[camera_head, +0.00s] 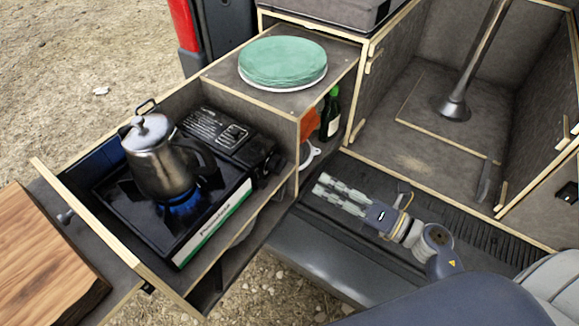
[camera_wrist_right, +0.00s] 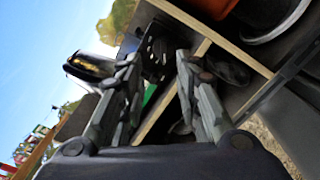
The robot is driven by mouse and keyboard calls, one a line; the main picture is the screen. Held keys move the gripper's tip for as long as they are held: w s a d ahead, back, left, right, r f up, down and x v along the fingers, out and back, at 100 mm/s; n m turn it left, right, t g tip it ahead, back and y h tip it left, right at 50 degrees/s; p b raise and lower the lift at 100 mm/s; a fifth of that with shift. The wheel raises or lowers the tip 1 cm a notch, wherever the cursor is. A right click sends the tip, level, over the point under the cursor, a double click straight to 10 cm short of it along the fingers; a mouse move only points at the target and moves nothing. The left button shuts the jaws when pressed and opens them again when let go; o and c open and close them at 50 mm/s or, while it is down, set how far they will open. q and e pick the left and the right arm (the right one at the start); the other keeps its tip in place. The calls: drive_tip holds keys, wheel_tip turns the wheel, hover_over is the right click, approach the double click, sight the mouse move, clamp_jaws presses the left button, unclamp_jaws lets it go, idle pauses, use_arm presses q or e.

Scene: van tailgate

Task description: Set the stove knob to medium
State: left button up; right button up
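The portable gas stove (camera_head: 213,222) sits in the pulled-out drawer with a blue flame lit under a metal kettle (camera_head: 160,160). Its black control end, with what looks like the knob (camera_head: 272,163), faces the right side of the drawer. The knob's setting cannot be read. My right gripper (camera_head: 319,185) is open and empty, to the right of the stove and apart from it, over the van's sill. In the right wrist view its fingers (camera_wrist_right: 158,68) are spread, with the stove's dark end beyond them. My left gripper is not in view.
Green plates (camera_head: 283,62) are stacked on the wooden cabinet above the drawer's back right. A dark bottle (camera_head: 330,115) and an orange item (camera_head: 309,124) stand in the open shelf below. A wooden board (camera_head: 45,262) lies at left. The drawer's side wall (camera_head: 230,245) edges the stove.

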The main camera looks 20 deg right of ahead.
sight(285, 165)
drive_tip(key=x, duration=0.3)
drive_tip(key=p+x, duration=0.1)
drive_tip(key=x, duration=0.2)
drive_tip(key=p+x, duration=0.1)
drive_tip(key=x, duration=0.2)
drive_tip(key=shift+w+a+f, duration=0.25)
drive_tip(key=shift+w, duration=0.1)
drive_tip(key=shift+w+a+f, duration=0.1)
drive_tip(key=shift+w+a, duration=0.25)
drive_tip(key=shift+w, duration=0.05)
clamp_jaws()
